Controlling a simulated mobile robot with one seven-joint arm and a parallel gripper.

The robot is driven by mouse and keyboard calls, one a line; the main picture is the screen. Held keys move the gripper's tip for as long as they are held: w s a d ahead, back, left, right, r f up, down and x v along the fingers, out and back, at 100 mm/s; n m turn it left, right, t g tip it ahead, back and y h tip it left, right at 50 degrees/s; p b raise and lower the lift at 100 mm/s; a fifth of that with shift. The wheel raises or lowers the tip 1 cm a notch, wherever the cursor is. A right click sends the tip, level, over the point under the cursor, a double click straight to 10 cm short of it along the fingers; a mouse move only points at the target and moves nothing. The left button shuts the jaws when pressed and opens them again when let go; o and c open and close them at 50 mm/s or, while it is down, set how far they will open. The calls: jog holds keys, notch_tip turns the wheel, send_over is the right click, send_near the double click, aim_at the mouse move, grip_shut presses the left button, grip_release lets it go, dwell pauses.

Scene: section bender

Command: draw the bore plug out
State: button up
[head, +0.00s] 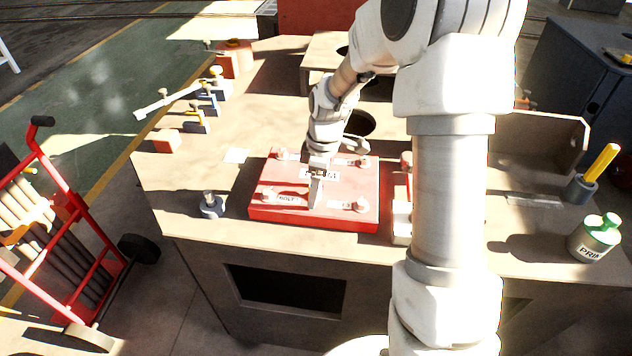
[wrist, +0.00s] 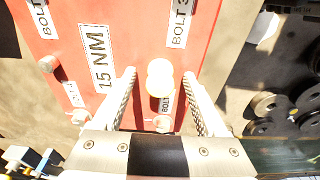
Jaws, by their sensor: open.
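A red plate (head: 330,214) with white labels and several pale bolts lies on the bench in the head view; it also shows in the wrist view (wrist: 120,20). My gripper (head: 317,197) is over the plate, pointing down. In the wrist view my gripper (wrist: 160,74) is open. A pale, glaring round-topped knob (wrist: 160,78) stands between its fingers, with a visible gap on both sides. It may be the bore plug, but glare hides its detail. It partly covers a "BOLT" label. In the head view I cannot pick it out behind my gripper.
Bolts (wrist: 47,63) stand up near the plate's edges, one (wrist: 162,123) close below the knob. A grey round fitting (head: 211,205) stands left of the plate. At right are a yellow-handled tool (head: 602,162) and a green-topped can (head: 594,238). A red hand truck (head: 60,170) stands at left.

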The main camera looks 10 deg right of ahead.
grip_shut()
dwell(0.3)
jog(key=shift+r, duration=0.1)
jog(key=shift+r+p, duration=2.6)
jog(key=shift+r, duration=0.6)
